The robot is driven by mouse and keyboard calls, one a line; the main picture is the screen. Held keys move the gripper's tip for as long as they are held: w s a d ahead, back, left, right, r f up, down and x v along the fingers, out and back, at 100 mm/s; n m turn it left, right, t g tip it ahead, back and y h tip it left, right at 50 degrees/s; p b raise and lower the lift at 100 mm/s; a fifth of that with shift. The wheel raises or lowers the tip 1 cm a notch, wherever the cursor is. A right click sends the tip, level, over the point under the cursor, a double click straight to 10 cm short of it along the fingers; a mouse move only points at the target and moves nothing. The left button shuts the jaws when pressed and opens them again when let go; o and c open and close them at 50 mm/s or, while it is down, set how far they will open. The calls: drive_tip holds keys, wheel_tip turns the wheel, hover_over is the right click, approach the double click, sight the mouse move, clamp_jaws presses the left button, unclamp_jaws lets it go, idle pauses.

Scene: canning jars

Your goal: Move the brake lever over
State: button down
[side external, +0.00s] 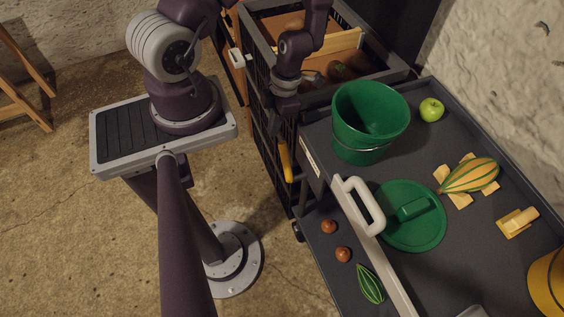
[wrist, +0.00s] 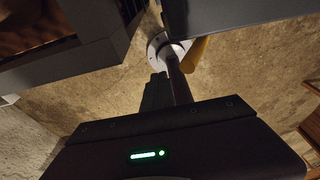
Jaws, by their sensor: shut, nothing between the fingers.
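The brake lever appears to be the yellow bar (side external: 285,160), which hangs down at the side of the dark cage near the end of the grey trolley. A yellow bar also shows in the wrist view (wrist: 194,53), beyond the fingers and a little to the right. My gripper (side external: 280,120) points down just above the lever in the side view, between the cage and the trolley. Its fingers (wrist: 157,92) look shut and empty. The fingertips are dark against the cage, and I cannot tell whether they touch the lever.
The cage (side external: 257,85) holds a wooden crate with produce. The trolley carries a green bucket (side external: 364,125), a green lid (side external: 425,235), an apple (side external: 432,109) and a striped gourd (side external: 472,176). A white handle (side external: 373,204) stands at its near edge. Open floor (side external: 60,240) lies left.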

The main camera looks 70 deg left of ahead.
drive_tip(key=shift+f, duration=1.8)
drive_tip(key=shift+d, duration=0.2)
drive_tip(key=shift+d, duration=5.25)
wheel_tip(320, 180, up, 7)
drive_tip(key=a, duration=0.1)
drive_tip(key=shift+w+a+r, duration=0.1)
